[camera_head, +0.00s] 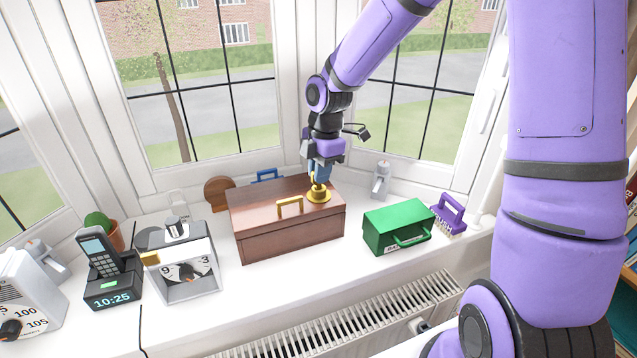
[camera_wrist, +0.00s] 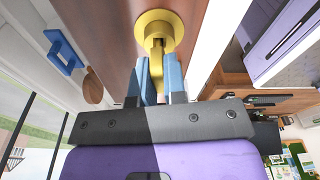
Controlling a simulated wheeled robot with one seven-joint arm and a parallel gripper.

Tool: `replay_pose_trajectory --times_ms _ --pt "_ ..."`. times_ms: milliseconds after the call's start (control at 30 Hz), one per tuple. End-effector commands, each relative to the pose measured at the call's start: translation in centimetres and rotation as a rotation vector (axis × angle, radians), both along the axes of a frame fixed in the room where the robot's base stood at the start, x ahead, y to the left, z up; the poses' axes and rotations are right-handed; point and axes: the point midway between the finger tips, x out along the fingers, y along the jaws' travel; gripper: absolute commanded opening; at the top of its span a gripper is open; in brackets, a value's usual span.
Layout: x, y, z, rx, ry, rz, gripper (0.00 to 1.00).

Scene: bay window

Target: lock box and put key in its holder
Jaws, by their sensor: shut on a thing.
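A brown wooden box (camera_head: 290,238) with a gold handle (camera_head: 290,206) stands closed in the middle of the sill. A round gold lock plate (camera_head: 318,196) lies on the right part of its lid, and it fills the top of the wrist view (camera_wrist: 160,22). My gripper (camera_head: 319,181) points down over this plate. Its blue fingers are shut on a yellow key (camera_wrist: 157,62), whose far end meets the middle of the plate. The fingers hide part of the key, and I cannot tell how deep it sits. I cannot make out a key holder for certain.
A green box (camera_head: 385,228) and a purple handled object (camera_head: 449,214) stand to the right. A blue handled object (camera_head: 266,175) and a brown round-topped object (camera_head: 218,192) are behind the box.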

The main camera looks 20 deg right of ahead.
Motion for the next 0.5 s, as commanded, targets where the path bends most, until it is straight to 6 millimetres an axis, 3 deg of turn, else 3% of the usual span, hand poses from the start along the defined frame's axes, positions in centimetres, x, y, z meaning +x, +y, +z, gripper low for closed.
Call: replay_pose_trajectory --times_ms 500 --pt "0.0 -0.1 2.0 -0.001 -0.002 0.000 0.00"
